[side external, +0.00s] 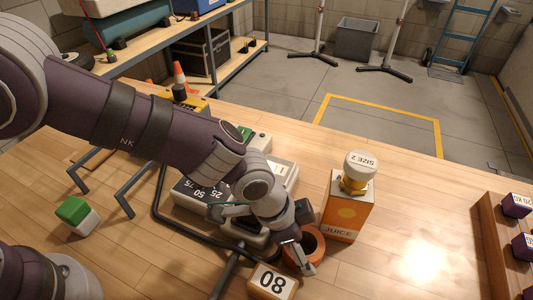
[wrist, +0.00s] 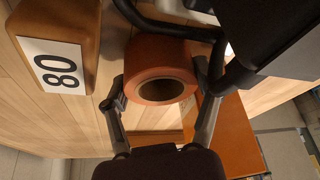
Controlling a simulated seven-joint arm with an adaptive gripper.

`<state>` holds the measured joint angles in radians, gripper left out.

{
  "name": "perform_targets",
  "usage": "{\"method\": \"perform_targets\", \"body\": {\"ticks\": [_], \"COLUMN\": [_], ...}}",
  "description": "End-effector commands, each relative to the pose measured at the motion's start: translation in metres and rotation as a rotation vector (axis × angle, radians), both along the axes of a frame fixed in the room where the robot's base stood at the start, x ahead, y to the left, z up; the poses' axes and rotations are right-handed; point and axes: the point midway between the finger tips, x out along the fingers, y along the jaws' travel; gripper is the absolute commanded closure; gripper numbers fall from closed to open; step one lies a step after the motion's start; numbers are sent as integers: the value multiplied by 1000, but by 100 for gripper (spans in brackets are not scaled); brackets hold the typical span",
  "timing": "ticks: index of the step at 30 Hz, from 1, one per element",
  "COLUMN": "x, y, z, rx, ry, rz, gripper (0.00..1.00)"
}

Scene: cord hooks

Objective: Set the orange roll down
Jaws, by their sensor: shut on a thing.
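The orange roll (side external: 314,240) is a short hollow ring near the table's front, between the juice carton and the block marked 80. In the wrist view the orange roll (wrist: 155,52) sits between the two fingers with its dark hole facing the camera. My gripper (side external: 299,256) is shut on the roll, one finger on each side; the wrist view shows my gripper (wrist: 160,88) the same way. The roll's underside is hidden, so I cannot tell whether it touches the table.
The block marked 80 (side external: 271,282) is close on the left of the roll. The juice carton (side external: 346,212), with a white-topped item (side external: 360,167) on it, stands close behind right. A black cord (side external: 158,205) and dark hooks (side external: 130,190) lie left. Table (side external: 420,215) to the right is clear.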

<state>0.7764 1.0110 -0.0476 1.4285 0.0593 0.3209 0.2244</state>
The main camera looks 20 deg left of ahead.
Motion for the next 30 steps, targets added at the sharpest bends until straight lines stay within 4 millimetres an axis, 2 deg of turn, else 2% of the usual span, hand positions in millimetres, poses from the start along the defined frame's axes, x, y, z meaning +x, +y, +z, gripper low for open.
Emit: {"method": "perform_targets", "body": {"ticks": [7,8,13,23,26,30], "x": [0,0,0,0,0,-4], "y": [0,0,0,0,1,8], "z": [-3,-2,-2,-1,6,27], "rx": [-1,-1,-1,0,-1,-3], "ry": [0,0,0,0,0,-3], "rz": [0,0,0,0,1,0], "gripper": [73,32,10,9,9,9]}}
